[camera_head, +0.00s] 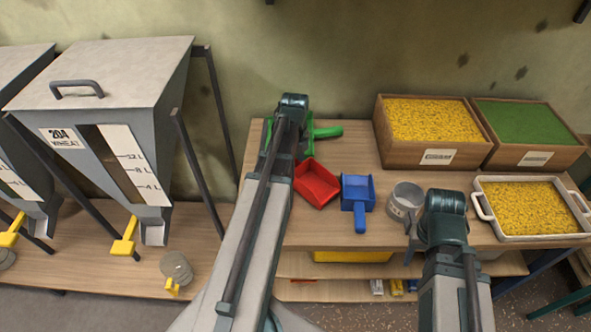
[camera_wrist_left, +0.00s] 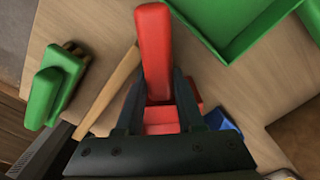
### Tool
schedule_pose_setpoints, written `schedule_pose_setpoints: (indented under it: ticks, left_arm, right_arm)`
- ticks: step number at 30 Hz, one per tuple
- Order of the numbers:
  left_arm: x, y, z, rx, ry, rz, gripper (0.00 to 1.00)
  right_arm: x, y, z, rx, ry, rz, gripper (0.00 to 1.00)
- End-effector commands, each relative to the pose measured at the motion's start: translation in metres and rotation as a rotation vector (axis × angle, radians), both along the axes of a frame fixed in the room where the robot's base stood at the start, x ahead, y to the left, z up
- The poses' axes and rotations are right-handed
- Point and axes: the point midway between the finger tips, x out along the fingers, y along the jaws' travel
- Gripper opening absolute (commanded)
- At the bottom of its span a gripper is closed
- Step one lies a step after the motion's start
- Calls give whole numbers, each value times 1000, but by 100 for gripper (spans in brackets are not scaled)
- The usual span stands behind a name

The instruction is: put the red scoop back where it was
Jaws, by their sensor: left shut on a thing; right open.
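The red scoop (camera_head: 317,185) is at the wooden table's middle, left of the blue scoop (camera_head: 358,200). In the left wrist view its red handle (camera_wrist_left: 154,45) stands between my left gripper's fingers (camera_wrist_left: 160,88), which are shut on it. In the head view my left gripper (camera_head: 300,150) is largely hidden by its own arm. I cannot tell whether the scoop touches the table. My right gripper (camera_head: 411,242) is open beside a grey metal cup (camera_head: 404,201).
A green-handled brush (camera_wrist_left: 45,98) and a wooden stick (camera_wrist_left: 108,92) lie nearby. Wooden boxes of yellow grain (camera_head: 388,148) and green grain (camera_head: 486,154) stand at the back right, a white tray (camera_head: 484,207) before them. Grey hoppers (camera_head: 110,75) stand left.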

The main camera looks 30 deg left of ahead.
Motion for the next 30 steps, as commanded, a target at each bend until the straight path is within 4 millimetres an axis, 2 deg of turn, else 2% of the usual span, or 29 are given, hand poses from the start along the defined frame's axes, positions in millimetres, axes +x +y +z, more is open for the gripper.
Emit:
schedule_pose_setpoints:
  ticks: [1,9,14,15,16,30]
  left_arm:
    - [0,0,-9,0,0,0,0]
    - [0,0,-6,0,0,0,0]
    - [0,0,-12,0,0,0,0]
    - [0,0,-10,0,0,0,42]
    - [0,0,-10,0,0,0,48]
    - [0,0,-5,0,0,0,49]
  right_arm:
    - [0,0,-9,0,0,0,50]
    - [0,0,-6,0,0,0,50]
    - [0,0,-12,0,0,0,50]
    - [0,0,-10,0,0,0,50]
    - [0,0,-10,0,0,0,50]
    - [0,0,-5,0,0,0,50]
